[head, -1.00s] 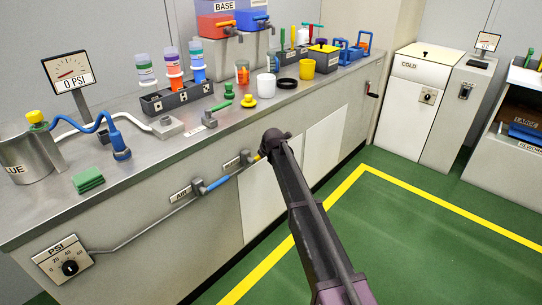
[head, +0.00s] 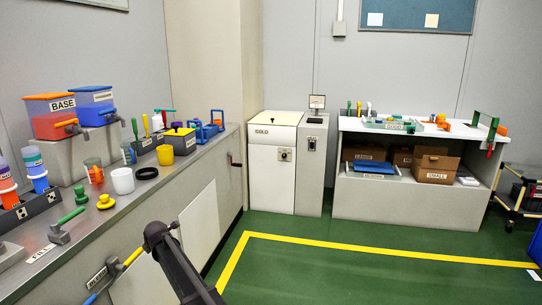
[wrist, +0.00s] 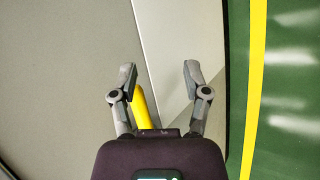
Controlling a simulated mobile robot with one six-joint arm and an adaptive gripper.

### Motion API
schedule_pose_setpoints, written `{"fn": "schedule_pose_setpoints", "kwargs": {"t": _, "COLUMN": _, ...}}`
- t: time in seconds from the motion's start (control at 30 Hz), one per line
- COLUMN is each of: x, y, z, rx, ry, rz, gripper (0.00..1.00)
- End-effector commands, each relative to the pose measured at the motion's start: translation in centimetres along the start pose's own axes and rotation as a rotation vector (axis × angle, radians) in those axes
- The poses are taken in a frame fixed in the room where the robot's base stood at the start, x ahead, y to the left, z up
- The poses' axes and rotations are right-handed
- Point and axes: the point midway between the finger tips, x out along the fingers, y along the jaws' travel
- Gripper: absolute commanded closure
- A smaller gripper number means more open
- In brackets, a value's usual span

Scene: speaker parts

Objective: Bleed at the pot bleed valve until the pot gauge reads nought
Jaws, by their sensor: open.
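My gripper (wrist: 159,78) is open, with its fingers spread wide, in the wrist view. A yellow handle (wrist: 143,105) shows beside the left finger, low between the fingers; I cannot tell whether they touch. In the head view the yellow handle (head: 132,257) sits on the bench front, beside a small label plate (head: 97,278) that seems to read BLEED. My gripper (head: 154,232) is just right of this handle, its fingers hard to make out. A blue handle (head: 101,293) lies to the lower left. The pot and its gauge are out of view.
A white COLD cabinet (head: 273,165) and a shelf unit (head: 405,205) stand at the back. The green floor (head: 330,275) is clear.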

Motion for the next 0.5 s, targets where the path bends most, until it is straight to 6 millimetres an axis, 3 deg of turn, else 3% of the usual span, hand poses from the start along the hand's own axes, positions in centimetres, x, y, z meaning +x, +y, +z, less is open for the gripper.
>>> {"fn": "schedule_pose_setpoints", "kwargs": {"t": 0.17, "x": -2.4, "y": -5.6, "z": 3.5, "rx": 0.194, "ry": -0.016, "rz": -0.064, "gripper": 0.39}}
{"fn": "schedule_pose_setpoints", "kwargs": {"t": 0.5, "x": -9.5, "y": -20.6, "z": 10.7, "rx": 0.774, "ry": -0.102, "rz": -0.235, "gripper": 0.39}}
